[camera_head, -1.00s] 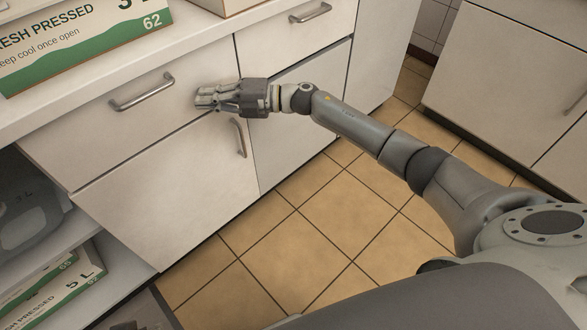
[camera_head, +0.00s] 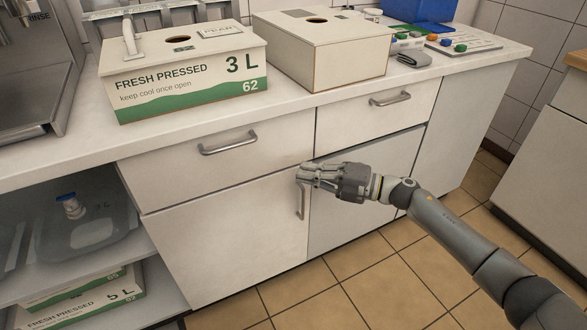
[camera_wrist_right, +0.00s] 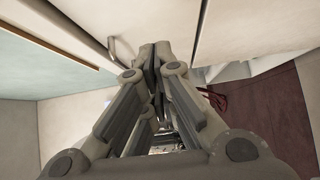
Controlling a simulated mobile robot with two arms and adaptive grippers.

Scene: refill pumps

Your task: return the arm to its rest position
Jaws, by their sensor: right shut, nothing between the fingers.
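My right gripper (camera_head: 306,178) is shut and empty. In the head view it is in front of the lower cabinet, near a vertical door handle (camera_head: 300,201), with the forearm coming in from the lower right. I cannot tell whether it touches the handle. In the right wrist view the gripper's fingertips (camera_wrist_right: 155,50) are together, with a metal handle (camera_wrist_right: 121,49) beyond them to the left. My left gripper is in neither view.
A white counter (camera_head: 310,99) carries a 3 L juice box (camera_head: 185,80), a plain box (camera_head: 325,55) and small coloured parts (camera_head: 450,45). Drawers with handles (camera_head: 228,148) sit below. An open shelf (camera_head: 150,296) holds a jug (camera_head: 82,225) and 5 L boxes (camera_head: 85,308). The tiled floor (camera_head: 360,285) is clear.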

